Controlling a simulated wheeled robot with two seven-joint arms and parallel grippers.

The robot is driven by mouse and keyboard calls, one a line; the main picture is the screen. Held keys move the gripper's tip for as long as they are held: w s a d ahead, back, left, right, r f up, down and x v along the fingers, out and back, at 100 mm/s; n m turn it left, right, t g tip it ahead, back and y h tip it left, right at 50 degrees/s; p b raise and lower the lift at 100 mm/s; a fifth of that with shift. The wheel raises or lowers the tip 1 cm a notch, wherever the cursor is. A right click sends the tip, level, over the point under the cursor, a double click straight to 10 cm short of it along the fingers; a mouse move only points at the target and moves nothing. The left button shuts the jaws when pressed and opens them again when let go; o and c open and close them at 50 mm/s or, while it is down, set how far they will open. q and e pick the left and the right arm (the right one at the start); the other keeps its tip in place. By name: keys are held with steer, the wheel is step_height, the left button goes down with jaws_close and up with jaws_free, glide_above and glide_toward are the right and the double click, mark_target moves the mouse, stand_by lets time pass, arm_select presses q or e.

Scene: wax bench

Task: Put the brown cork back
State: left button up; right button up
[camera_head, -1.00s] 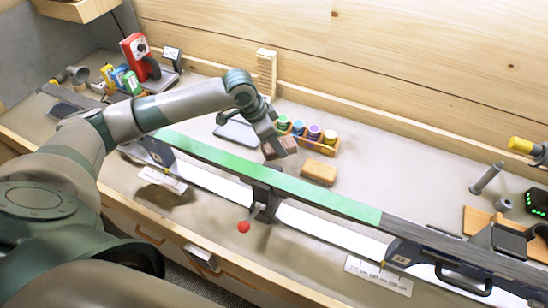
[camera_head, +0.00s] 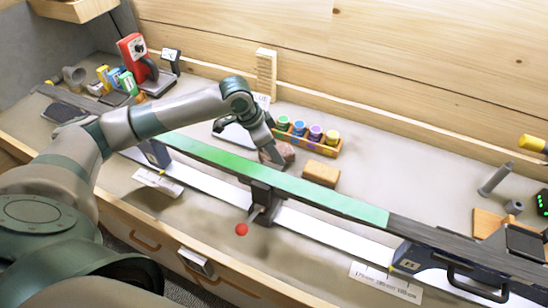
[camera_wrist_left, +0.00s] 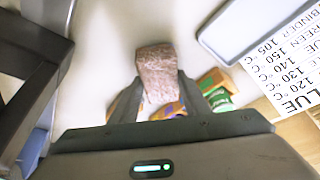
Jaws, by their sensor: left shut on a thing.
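The brown cork (camera_head: 284,152) is a speckled reddish-brown block just behind the ski (camera_head: 225,160). My left gripper (camera_head: 275,158) reaches down over the ski's far side and is shut on the cork. In the left wrist view the cork (camera_wrist_left: 157,75) sticks out between the two fingers. Whether its underside touches the bench cannot be told. A lighter tan block (camera_head: 321,173) lies on the bench to its right, apart from it. My right gripper is not in view.
The long green-based ski runs across the bench on supports, with a red-knobbed clamp (camera_head: 242,229) in front. A wooden rack (camera_head: 310,142) of several coloured jars stands behind the cork. A pale flat tray (camera_head: 237,136) lies behind my forearm.

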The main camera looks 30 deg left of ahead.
arm_select(q)
steer(key=shift+f, duration=0.45)
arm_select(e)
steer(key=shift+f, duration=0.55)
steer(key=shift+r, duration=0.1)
arm_select(q)
steer(key=o, duration=1)
steer(key=shift+f, duration=0.1)
steer(key=shift+s+a+r+b, duration=0.15)
steer(key=shift+r+b, duration=0.2)
steer(key=shift+r, duration=0.3)
steer(key=b+v, duration=0.2)
steer(key=v, duration=0.9)
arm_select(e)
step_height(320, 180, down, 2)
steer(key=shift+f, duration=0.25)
